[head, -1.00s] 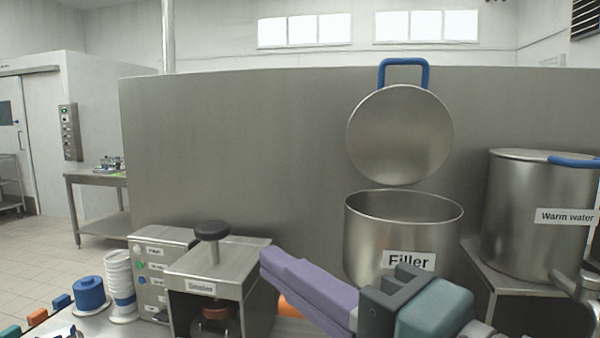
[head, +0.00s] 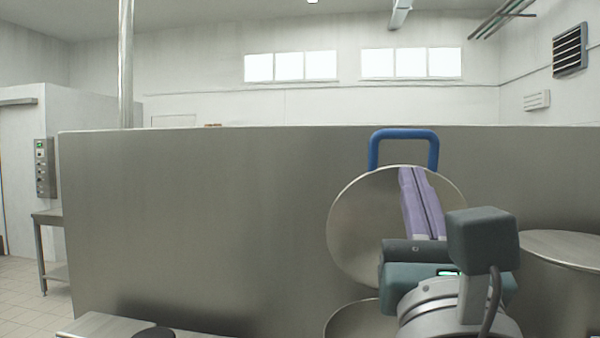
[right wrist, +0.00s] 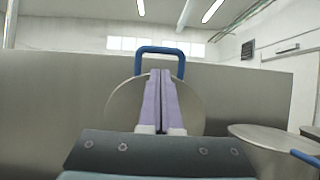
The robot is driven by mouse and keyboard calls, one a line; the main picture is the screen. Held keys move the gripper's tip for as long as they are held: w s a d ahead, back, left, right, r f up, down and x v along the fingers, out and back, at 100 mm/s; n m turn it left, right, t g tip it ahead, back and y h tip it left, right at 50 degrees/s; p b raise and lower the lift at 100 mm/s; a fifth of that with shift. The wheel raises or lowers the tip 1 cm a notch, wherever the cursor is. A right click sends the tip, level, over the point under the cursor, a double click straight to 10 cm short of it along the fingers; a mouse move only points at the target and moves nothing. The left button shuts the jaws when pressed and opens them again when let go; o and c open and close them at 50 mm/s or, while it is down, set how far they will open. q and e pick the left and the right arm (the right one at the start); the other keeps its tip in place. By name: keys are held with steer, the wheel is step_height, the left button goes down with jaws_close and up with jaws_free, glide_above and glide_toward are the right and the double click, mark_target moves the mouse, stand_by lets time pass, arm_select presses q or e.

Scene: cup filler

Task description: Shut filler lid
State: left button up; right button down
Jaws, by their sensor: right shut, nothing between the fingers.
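The filler lid (head: 360,230) is a round steel disc standing open and upright, with a blue handle (head: 404,133) at its top. The filler pot (head: 350,322) shows only as part of its rim below the lid; the rest is out of frame or behind my arm. My right gripper (head: 412,172) is shut and empty, its purple fingers pointing up in front of the lid's upper right part. In the right wrist view the fingers (right wrist: 162,75) overlap the lid (right wrist: 122,105), just below the blue handle (right wrist: 160,50). I cannot tell whether they touch it. My left gripper is out of view.
A steel panel (head: 200,220) stands behind the lid. The warm water pot's top (head: 570,247) is at the right, close to my right arm; its blue handle (right wrist: 306,158) shows in the right wrist view. The space left of the lid is clear.

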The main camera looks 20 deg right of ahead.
steer(key=p+x, duration=0.2)
steer(key=x, duration=0.4)
steer(key=shift+w+p, duration=0.15)
steer(key=shift+p, duration=0.25)
steer(key=shift+d+r, duration=0.1)
steer(key=shift+r, duration=0.05)
